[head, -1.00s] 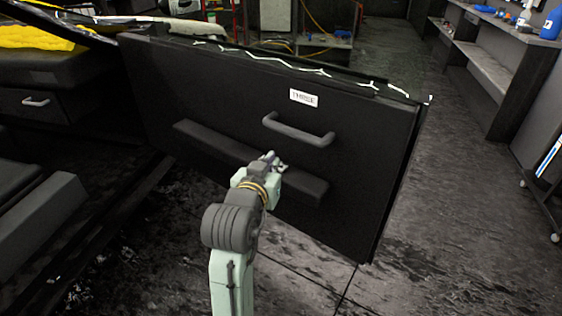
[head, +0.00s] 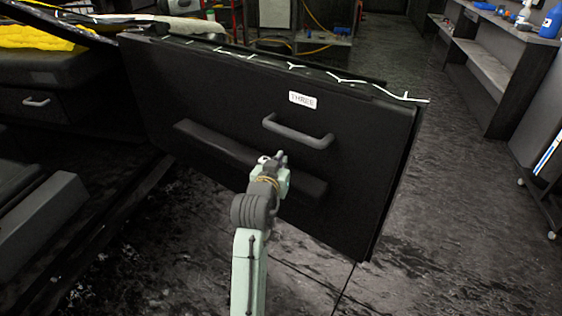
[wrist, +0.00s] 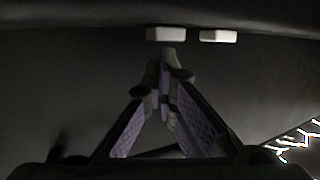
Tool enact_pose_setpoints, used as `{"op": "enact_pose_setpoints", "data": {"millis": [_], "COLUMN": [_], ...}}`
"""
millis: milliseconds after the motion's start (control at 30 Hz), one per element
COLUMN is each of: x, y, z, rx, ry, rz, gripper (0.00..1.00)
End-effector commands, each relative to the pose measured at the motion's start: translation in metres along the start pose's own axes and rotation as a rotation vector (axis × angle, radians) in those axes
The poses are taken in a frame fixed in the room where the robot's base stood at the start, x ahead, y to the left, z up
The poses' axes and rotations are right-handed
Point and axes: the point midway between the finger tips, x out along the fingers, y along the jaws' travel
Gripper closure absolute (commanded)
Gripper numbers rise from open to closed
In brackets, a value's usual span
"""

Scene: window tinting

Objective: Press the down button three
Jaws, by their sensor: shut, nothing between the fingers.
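A dark door panel (head: 225,110) carries a white label reading THREE (head: 302,100), so this is the panel the task names. In the wrist view, two pale rectangular buttons sit side by side under a dark ledge: a left button (wrist: 166,34) and a right button (wrist: 218,36). No marks are readable on them, so I cannot tell which is down. My gripper (head: 280,157) is shut and empty in front of the panel, below the handle. In the wrist view, my fingertips (wrist: 165,66) point at the left button; contact cannot be told. The head view does not show the buttons clearly.
A grey pull handle (head: 298,131) sticks out above my gripper. A long dark armrest (head: 215,145) runs across the panel behind it. Open floor (head: 450,200) lies to the right, before a shelf bench (head: 480,50).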

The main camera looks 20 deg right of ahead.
Motion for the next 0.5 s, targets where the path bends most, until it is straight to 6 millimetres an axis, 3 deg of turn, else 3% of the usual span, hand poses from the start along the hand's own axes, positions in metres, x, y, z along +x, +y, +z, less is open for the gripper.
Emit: {"op": "enact_pose_setpoints", "data": {"millis": [233,500], "x": [0.0,0.006], "y": [0.0,0.001], "z": [0.0,0.023], "rx": [0.0,0.0], "ry": [0.0,-0.004], "rz": [0.0,0.002], "gripper": [1.0,1.0]}}
